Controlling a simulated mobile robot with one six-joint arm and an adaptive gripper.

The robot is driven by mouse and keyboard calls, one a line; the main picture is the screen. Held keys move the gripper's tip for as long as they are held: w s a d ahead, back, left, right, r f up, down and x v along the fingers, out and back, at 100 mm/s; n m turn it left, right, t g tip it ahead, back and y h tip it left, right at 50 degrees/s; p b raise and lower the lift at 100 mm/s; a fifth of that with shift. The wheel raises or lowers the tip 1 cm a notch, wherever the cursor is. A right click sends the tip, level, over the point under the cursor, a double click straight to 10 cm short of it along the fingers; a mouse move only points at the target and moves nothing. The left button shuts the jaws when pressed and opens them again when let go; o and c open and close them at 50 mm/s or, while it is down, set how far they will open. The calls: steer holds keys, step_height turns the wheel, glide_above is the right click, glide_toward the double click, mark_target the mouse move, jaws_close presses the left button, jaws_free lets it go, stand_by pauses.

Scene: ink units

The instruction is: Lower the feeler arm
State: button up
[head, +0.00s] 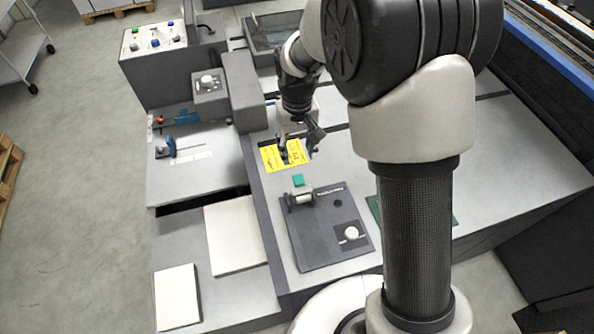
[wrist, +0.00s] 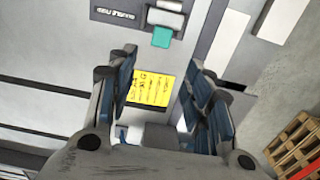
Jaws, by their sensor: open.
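A dark grey panel (head: 318,228) lies on the light grey machine top. At its far edge is a pale roller-like piece (head: 299,196) with a teal tab (head: 298,181); no part is labelled as the feeler arm, and this piece could be it. In the wrist view the pale piece (wrist: 165,16) and teal tab (wrist: 162,37) lie beyond the fingertips. My gripper (head: 298,150) is over the yellow label (head: 271,157), beyond the tab. In the wrist view my gripper (wrist: 160,64) is open, with nothing between its fingers; the yellow label (wrist: 150,90) shows between them.
A white knob (head: 350,233) is on the panel's near right. A grey upright block (head: 244,92) stands left of my gripper. A lower shelf with a blue-handled piece (head: 171,147) and white sheets (head: 235,234) is at left. A control box with buttons (head: 154,40) stands behind.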

mark_target(297, 175)
step_height(297, 175, down, 11)
steer(key=shift+r+b, duration=0.1)
steer(key=shift+b, duration=1.05)
steer(key=shift+c, duration=0.4)
jaws_close()
